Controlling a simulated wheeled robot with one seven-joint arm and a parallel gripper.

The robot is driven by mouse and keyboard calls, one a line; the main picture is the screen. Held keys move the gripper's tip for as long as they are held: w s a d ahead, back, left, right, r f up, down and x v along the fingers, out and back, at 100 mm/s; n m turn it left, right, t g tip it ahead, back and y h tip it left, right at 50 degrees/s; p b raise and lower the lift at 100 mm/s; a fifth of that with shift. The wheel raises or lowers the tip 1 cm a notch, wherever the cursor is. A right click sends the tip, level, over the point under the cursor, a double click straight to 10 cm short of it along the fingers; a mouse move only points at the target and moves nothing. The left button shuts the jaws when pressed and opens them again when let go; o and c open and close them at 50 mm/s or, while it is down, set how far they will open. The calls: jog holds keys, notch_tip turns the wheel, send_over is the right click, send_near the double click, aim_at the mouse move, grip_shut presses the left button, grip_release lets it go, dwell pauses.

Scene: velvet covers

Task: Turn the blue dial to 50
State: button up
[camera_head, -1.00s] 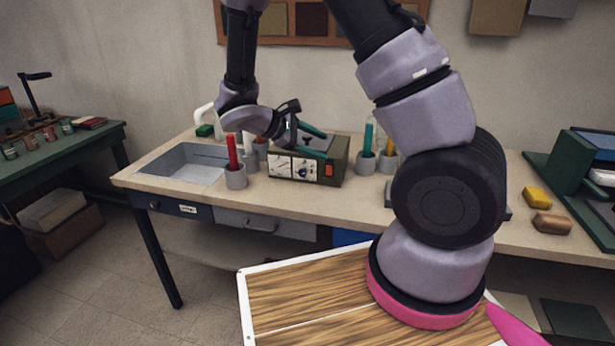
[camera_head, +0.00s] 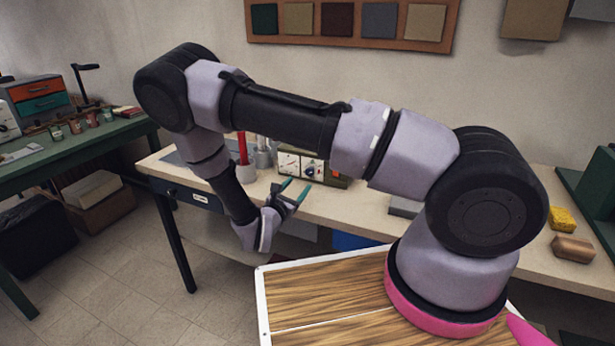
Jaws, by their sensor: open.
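The control box (camera_head: 341,181) stands on the bench with its pale front panels facing me. A small blue dial (camera_head: 309,171) shows on the right-hand pale panel; its pointer and scale are too small to read. My gripper (camera_head: 297,188) is open and empty, with its two green fingers spread. In the picture it is just below the box's front, near the bench's front edge, apart from the dial. My arm hides the top of the box and part of its right side.
A grey cup with a red-handled tool (camera_head: 242,150) stands left of the box. A yellow sponge (camera_head: 563,219) and a brown block (camera_head: 573,248) lie far right. A green table (camera_head: 60,160) stands left.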

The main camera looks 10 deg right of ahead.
aim_at(309, 173)
jog(key=x, duration=0.7)
jog(key=shift+w+d, duration=0.15)
jog(key=shift+w, duration=0.05)
grip_shut()
